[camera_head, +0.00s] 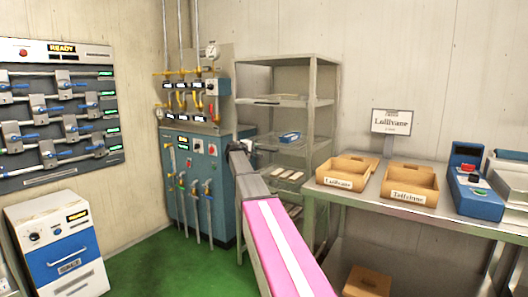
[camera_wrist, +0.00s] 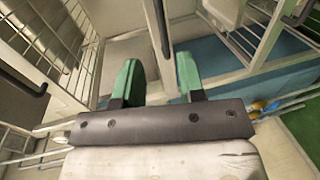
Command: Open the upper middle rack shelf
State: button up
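A grey metal rack (camera_head: 339,120) with several shelves stands against the back wall in the head view. My arm reaches up in front of the rack's left side, and my gripper itself is hard to make out there. In the wrist view my gripper (camera_wrist: 159,64) has its two green fingers apart, with nothing visible between them. A dark bar-like handle (camera_wrist: 160,28) lies beyond the fingertips. I cannot tell which shelf it belongs to.
White wire shelving (camera_wrist: 55,45) and another dark handle (camera_wrist: 298,14) flank the fingers. A blue pipe cabinet (camera_head: 193,160) stands close left of the rack. A table (camera_head: 440,215) with cardboard trays (camera_head: 413,182) stands right. Green floor (camera_head: 150,262) is open at left.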

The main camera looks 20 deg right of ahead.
jog(key=x, duration=1)
jog(key=shift+w+d+f, duration=0.1)
jog(key=shift+d, duration=0.1)
grip_shut()
